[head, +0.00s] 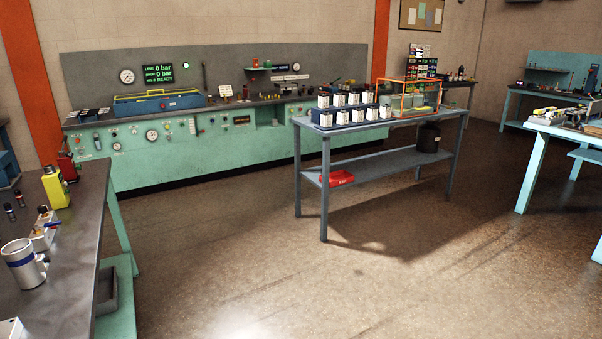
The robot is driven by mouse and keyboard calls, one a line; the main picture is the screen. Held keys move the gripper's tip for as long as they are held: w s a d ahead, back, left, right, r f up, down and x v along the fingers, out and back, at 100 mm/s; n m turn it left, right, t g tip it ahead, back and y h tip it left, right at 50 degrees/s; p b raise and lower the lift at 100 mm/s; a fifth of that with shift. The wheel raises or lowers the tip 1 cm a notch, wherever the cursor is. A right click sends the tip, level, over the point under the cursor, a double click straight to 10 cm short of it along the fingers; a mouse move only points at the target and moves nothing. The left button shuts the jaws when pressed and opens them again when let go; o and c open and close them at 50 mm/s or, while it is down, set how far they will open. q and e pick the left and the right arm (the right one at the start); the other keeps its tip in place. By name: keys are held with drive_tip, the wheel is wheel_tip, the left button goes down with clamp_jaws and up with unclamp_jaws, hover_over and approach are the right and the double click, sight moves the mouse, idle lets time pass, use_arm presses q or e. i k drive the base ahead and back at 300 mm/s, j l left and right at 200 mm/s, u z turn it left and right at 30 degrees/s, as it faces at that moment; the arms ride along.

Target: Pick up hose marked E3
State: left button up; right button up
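I cannot make out a hose marked E3 in the head view, and no E3 mark is readable. A blue-grey table (392,163) stands in the middle of the room. On it is a dark blue rack (350,126) with several white-fronted items in rows; their marks are too small to read. An orange-framed holder (374,84) stands on the table's right part, and its contents are unclear. Neither of my grippers is in view.
A long green test bench (215,151) runs along the back wall. A dark-topped workbench (72,235) with a yellow container (55,187) and a white-and-blue cylinder (22,264) is close at left. Another bench (537,170) is at right. The floor (300,285) in front is clear.

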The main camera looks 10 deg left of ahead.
sight(88, 115)
drive_tip(key=i+u, duration=0.2)
drive_tip(key=i, duration=0.25)
drive_tip(key=i+l+u, duration=0.2)
drive_tip(key=i, duration=0.2)
drive_tip(key=i+u, duration=0.25)
drive_tip(key=i, duration=0.2)
drive_tip(key=i+l+u, duration=0.2)
drive_tip(key=i+u, duration=0.25)
drive_tip(key=i, duration=0.8)
drive_tip(key=i+l+u, duration=0.2)
drive_tip(key=i, duration=0.85)
drive_tip(key=i+j, duration=0.1)
drive_tip(key=i, duration=1.8)
drive_tip(key=i+u, duration=0.1)
drive_tip(key=i, duration=0.55)
drive_tip(key=i+l+u, duration=0.1)
drive_tip(key=i, duration=0.55)
drive_tip(key=i+l+u, duration=0.1)
drive_tip(key=i, duration=0.5)
drive_tip(key=i+j+u, duration=0.2)
drive_tip(key=i, duration=0.3)
drive_tip(key=i+j+u, duration=0.2)
drive_tip(key=i, duration=0.3)
drive_tip(key=i+j+u, duration=0.15)
drive_tip(key=i, duration=0.4)
drive_tip(key=k+j, duration=0.05)
drive_tip(key=j, duration=0.05)
